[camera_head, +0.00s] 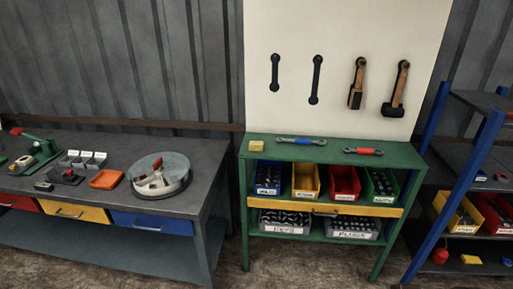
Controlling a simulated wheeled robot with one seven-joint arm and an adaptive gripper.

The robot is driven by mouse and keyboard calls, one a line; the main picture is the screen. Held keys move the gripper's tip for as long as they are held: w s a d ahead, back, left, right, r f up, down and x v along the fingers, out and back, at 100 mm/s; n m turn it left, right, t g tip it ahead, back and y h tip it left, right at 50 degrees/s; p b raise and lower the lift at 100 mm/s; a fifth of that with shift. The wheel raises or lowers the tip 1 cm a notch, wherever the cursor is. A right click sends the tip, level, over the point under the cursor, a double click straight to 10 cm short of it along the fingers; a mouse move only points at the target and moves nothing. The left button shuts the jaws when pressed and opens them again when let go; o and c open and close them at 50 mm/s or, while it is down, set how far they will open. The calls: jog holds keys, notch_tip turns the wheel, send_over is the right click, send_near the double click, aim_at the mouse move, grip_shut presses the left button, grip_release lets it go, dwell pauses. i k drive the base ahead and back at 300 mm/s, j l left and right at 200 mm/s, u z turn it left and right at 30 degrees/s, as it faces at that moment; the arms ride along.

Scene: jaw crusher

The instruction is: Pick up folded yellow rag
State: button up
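A small flat yellow block-like piece (256,146), which looks like the folded yellow rag, lies on the left end of the green cabinet's top (360,142). Another small yellow thing (471,259) lies low on the right-hand rack; it is too small to tell whether it is cloth. My gripper and arm are not in view.
Right of the yellow piece lie a blue-handled wrench (301,140) and a red-handled one (363,151). Colored bins fill the shelves below. A grey workbench (188,205) stands left, with a round glass-covered dish (158,175). Tools hang on the white board (335,35).

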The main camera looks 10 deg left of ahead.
aim_at(254, 145)
jog(key=i+j, duration=0.2)
jog(key=i, duration=0.3)
jog(key=i+j, duration=0.2)
jog(key=i, duration=0.3)
jog(key=i+j, duration=0.2)
jog(key=i, duration=0.25)
jog(key=i+j, duration=0.25)
jog(key=i, duration=0.25)
jog(key=u, duration=0.05)
